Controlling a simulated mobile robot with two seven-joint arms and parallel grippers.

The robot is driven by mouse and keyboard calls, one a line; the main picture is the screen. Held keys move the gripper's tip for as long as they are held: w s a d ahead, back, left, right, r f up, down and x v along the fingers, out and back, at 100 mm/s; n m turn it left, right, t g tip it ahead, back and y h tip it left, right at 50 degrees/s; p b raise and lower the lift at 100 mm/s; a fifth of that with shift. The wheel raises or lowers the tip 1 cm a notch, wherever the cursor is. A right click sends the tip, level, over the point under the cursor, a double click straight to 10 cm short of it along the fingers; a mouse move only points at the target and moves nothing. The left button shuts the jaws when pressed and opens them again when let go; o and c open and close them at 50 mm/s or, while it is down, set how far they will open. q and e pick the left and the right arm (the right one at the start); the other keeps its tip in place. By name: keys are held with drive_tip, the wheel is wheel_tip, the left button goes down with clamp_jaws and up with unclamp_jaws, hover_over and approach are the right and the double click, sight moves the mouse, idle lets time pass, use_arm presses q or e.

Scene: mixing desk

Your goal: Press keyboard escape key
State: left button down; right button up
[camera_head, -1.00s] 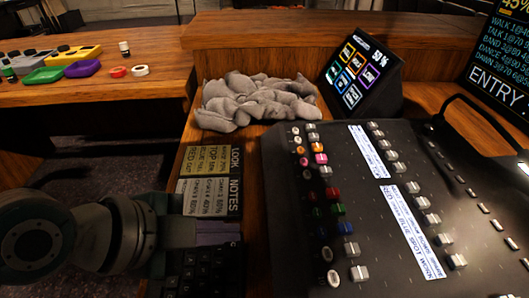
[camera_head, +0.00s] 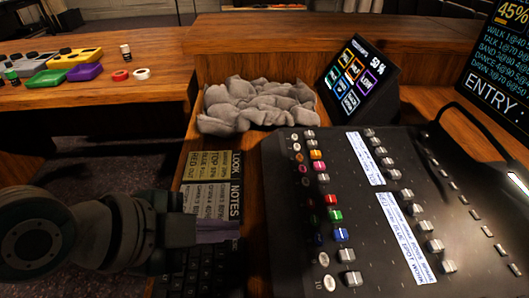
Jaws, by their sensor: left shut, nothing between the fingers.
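The black keyboard (camera_head: 205,272) lies at the bottom of the head view, on the wooden desk left of the mixing console. Its upper part is under or behind my left gripper (camera_head: 218,229). That gripper comes in from the left, shut and empty, with its fingers pointing right over the keyboard's far edge. The escape key cannot be made out, and I cannot tell whether the fingers touch any key. My right gripper is not in view.
The mixing console (camera_head: 300,225) stands close right of the keyboard. Note cards (camera_head: 208,164) lie just beyond the gripper. Crumpled grey cloth (camera_head: 258,103) and a small tilted screen (camera_head: 357,75) are farther back. A side table (camera_head: 100,95) holds small coloured items.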

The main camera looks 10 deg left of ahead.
use_arm(q)
wheel_tip(320, 180, up, 4)
drive_tip(key=p, duration=0.3)
drive_tip(key=shift+r+p, duration=0.25)
drive_tip(key=shift+p, duration=0.1)
drive_tip(key=shift+f, duration=0.1)
